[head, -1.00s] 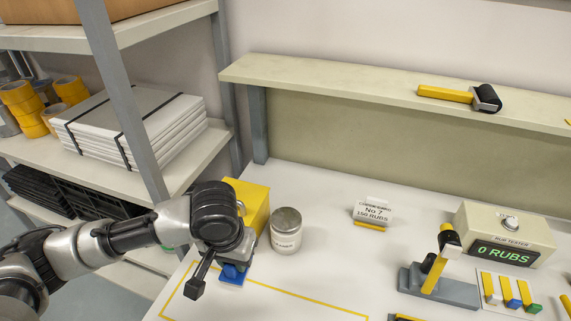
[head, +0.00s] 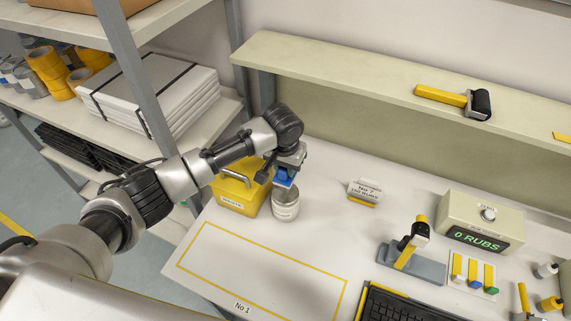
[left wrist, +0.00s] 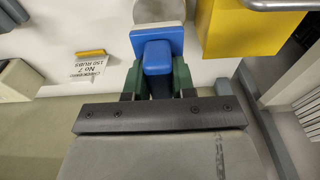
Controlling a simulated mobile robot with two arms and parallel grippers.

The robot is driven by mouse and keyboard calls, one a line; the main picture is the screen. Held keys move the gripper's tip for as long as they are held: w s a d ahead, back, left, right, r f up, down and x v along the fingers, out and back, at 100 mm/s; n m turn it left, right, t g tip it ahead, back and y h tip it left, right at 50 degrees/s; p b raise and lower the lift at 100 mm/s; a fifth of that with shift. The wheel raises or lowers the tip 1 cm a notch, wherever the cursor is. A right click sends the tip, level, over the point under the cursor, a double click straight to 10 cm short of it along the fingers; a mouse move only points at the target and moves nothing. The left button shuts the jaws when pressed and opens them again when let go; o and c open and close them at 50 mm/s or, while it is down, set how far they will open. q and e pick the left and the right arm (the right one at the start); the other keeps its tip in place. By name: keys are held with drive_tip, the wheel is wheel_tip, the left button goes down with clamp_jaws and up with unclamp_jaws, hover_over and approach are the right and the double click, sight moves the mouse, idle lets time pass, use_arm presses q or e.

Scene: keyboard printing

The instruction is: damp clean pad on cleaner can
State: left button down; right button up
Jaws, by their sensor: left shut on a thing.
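The cleaner can (head: 286,208) is a pale round can with a grey lid and a label, standing on the white bench beside a yellow box. My left gripper (head: 286,164) is shut on the blue pad (head: 285,179) and holds it right over the can's top. I cannot tell whether the pad touches the lid. In the left wrist view the blue pad (left wrist: 157,41) sits between the dark green fingertips (left wrist: 157,82), with part of the can (left wrist: 160,10) showing beyond it. My right gripper does not show.
The yellow box (head: 235,192) with a handle stands close left of the can. A small sign (head: 364,190) is to its right. A rub tester (head: 482,222), a stand (head: 415,262) and a keyboard (head: 400,305) lie farther right. The yellow-outlined area (head: 258,268) is clear.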

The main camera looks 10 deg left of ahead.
use_arm(q)
drive_tip(key=shift+a+f+b, duration=0.1)
drive_tip(key=shift+f+b, duration=0.3)
drive_tip(key=shift+f, duration=0.15)
wheel_tip(320, 180, down, 2)
drive_tip(key=shift+s+f+b, duration=0.1)
drive_tip(key=shift+b, duration=1.15)
drive_tip(key=shift+f, duration=1.3)
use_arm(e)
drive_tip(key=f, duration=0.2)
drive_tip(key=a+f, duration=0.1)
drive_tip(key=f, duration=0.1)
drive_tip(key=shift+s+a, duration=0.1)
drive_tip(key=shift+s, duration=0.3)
use_arm(q)
drive_tip(key=shift+f, duration=0.1)
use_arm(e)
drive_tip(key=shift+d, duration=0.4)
use_arm(q)
drive_tip(key=shift+f+b, duration=0.3)
drive_tip(key=shift+f, duration=0.5)
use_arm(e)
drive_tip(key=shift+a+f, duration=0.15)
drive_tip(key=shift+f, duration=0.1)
